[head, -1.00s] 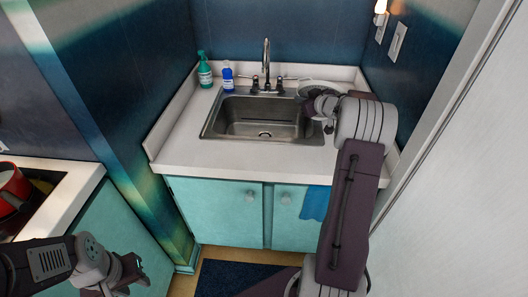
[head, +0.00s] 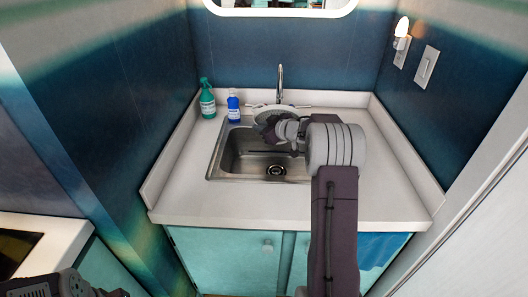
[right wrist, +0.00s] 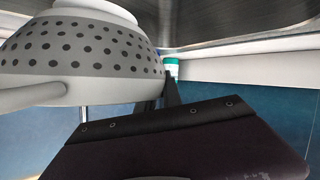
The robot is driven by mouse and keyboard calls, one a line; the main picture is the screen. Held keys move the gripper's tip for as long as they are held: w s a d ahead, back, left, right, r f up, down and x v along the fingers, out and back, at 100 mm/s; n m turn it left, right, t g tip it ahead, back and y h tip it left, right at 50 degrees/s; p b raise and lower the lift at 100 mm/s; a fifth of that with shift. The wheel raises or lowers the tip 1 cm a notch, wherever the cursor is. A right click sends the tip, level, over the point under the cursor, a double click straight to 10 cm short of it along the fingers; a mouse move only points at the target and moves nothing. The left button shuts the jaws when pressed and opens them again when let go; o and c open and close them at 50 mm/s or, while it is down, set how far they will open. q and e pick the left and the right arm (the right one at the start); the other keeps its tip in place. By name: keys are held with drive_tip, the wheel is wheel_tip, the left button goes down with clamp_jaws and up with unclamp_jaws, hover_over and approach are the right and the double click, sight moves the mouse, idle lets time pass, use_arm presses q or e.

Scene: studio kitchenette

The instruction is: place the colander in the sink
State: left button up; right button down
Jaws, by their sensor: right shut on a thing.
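The colander (head: 272,110) is pale grey with rows of dark holes. In the head view it is over the back edge of the sink, in front of the faucet, partly hidden by my right gripper (head: 266,127). The right gripper is shut on the colander's rim side. In the right wrist view the colander (right wrist: 80,50) fills the upper left, appearing upside down, with its handle at left and a dark finger (right wrist: 172,95) beside it. The steel sink (head: 226,160) is empty where visible; my right arm covers its right part. My left gripper is out of view; only a piece of its arm shows at lower left.
The faucet (head: 280,82) rises behind the colander. A green spray bottle (head: 207,100) and a blue bottle (head: 233,106) stand left of it at the back. The white counter (head: 180,185) is clear on the left and front.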

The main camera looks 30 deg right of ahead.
drive_tip(key=shift+w+f, duration=0.1)
drive_tip(key=shift+f, duration=0.2)
drive_tip(key=f+b, duration=0.2)
drive_tip(key=f, duration=0.1)
drive_tip(key=shift+s+f, duration=0.2)
drive_tip(key=shift+f, duration=0.6)
drive_tip(key=c, duration=1.5)
unclamp_jaws()
